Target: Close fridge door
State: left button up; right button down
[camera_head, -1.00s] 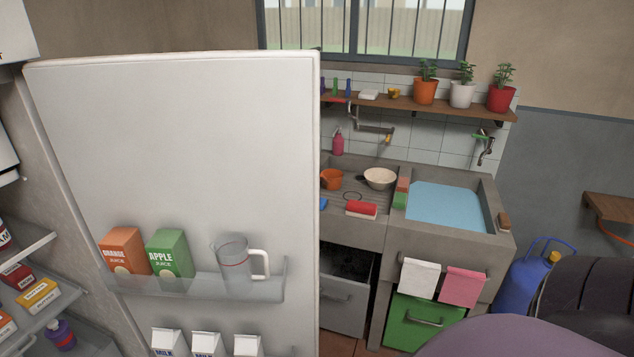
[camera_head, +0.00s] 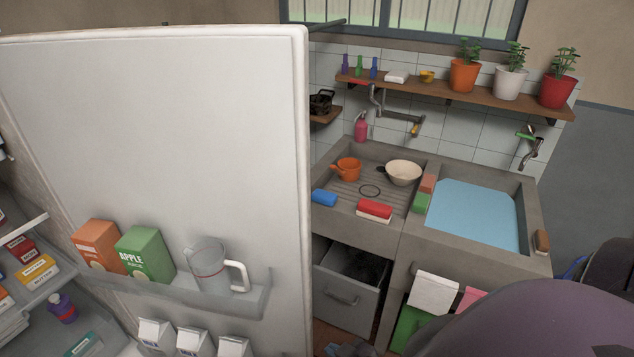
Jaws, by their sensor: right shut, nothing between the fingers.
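The fridge door (camera_head: 180,130) stands open, with its inner side facing me, and fills the left half of the view. Its upper rack holds an orange juice carton (camera_head: 98,246), an apple juice carton (camera_head: 146,254) and a clear jug (camera_head: 207,264). Milk cartons (camera_head: 194,343) stand in a lower rack, cut by the bottom edge. The fridge interior shelves (camera_head: 35,290) show at the far left. A small grey part of my right gripper (camera_head: 350,349) shows at the bottom edge, right of the door; it is shut and empty. My left gripper is out of view.
A wooden shelf (camera_head: 440,90) with potted plants hangs above. My purple-grey arm covers the lower right.

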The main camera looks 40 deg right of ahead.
aim_at(189, 133)
jog(key=l, duration=0.7)
jog(key=i+l+u, duration=0.1)
jog(key=l, duration=0.55)
